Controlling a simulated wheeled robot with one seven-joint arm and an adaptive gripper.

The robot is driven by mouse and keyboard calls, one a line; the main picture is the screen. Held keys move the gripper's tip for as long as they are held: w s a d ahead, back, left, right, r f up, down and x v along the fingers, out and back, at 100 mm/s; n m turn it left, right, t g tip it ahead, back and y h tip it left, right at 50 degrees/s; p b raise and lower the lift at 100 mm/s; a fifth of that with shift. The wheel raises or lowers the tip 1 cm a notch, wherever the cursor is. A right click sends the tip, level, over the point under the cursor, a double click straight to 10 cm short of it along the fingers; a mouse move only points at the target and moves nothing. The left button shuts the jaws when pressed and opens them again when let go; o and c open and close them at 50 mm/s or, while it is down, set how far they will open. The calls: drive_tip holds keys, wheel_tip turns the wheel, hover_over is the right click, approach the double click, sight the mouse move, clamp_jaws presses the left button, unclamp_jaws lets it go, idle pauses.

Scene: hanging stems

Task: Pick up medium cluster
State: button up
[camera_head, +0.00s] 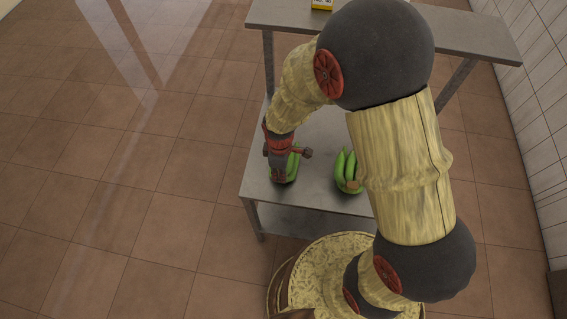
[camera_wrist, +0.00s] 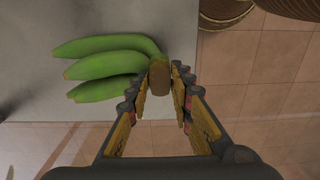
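In the wrist view a cluster of three green bananas (camera_wrist: 105,68) points left, with its brown cut stem (camera_wrist: 159,78) at the right. My gripper (camera_wrist: 164,74) has its two fingertips on either side of this stem, close against it. In the head view the same cluster (camera_head: 293,165) is on the lower left part of the grey table, mostly hidden behind my gripper (camera_head: 281,172). A second green banana cluster (camera_head: 346,168) lies to its right, partly hidden by my arm.
The grey metal table (camera_head: 315,200) has bare room between the clusters and in front of them. A higher grey table (camera_head: 460,30) stands behind it, with a yellow box (camera_head: 322,5) on it. A white tiled wall (camera_head: 535,110) is at the right. Open tiled floor lies left.

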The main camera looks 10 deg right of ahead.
clamp_jaws()
drive_tip(key=shift+w+r, duration=0.1)
drive_tip(key=shift+r, duration=0.05)
